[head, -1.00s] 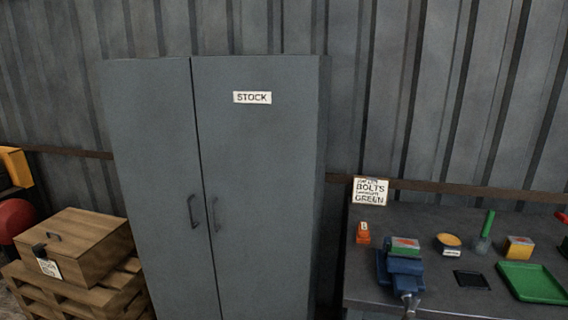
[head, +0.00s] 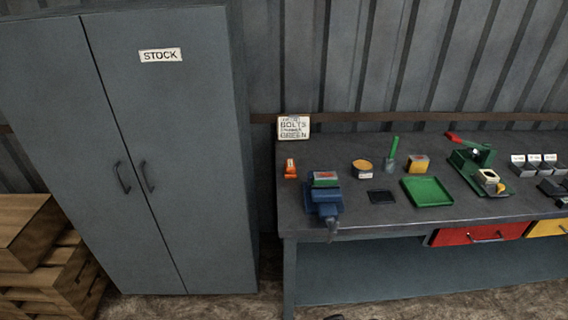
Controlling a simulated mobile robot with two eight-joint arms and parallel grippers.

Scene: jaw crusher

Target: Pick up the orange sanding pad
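A small orange object (head: 290,169) with a pale tag stands at the left end of the grey workbench (head: 340,150). A yellow-orange block (head: 418,164) with a reddish top stands further right, behind the green tray. A round dish (head: 362,168) with an orange-yellow top and a white label sits between them. I cannot tell at this size which of these is the orange sanding pad. Neither of my grippers can be made out in the view.
A blue vise (head: 323,200) sits at the bench's front left. A dark square mat (head: 381,196), green tray (head: 427,191) and green press (head: 477,170) lie to its right. A grey STOCK cabinet (head: 190,150) stands left of the bench. A wooden crate (head: 25,225) is far left.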

